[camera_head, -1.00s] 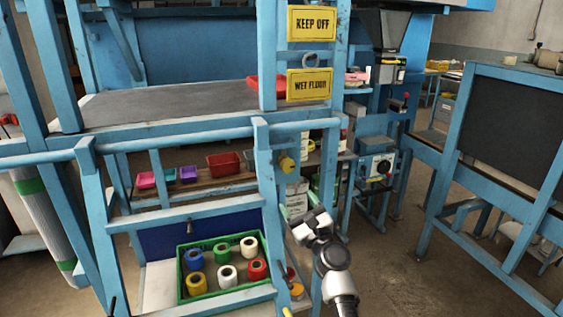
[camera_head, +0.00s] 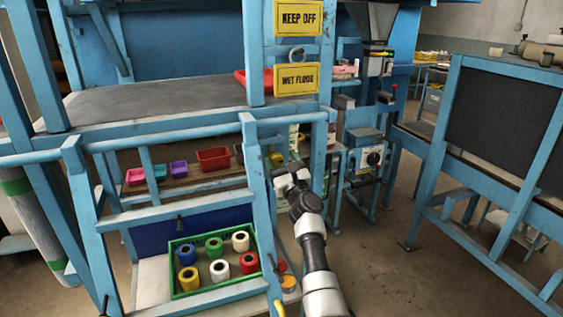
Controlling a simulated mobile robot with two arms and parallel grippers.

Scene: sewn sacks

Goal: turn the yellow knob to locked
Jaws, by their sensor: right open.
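The yellow knob (camera_head: 276,159) is on the blue upright post in the middle of the head view, below the two yellow signs. My right gripper (camera_head: 286,170) is open, and its fingers are close to the knob, just below and to its right in the picture. The gripper partly overlaps the area around the knob, so I cannot tell whether they touch. The knob's pointer and any lock marking are too small to read. My left gripper is not in view.
A green crate (camera_head: 177,294) of colored rolls stands low in front. Small bins, including a red one (camera_head: 213,158), sit on a shelf behind. Blue frame bars surround the knob. A dark panel on a blue frame (camera_head: 500,120) stands at right, with open floor between.

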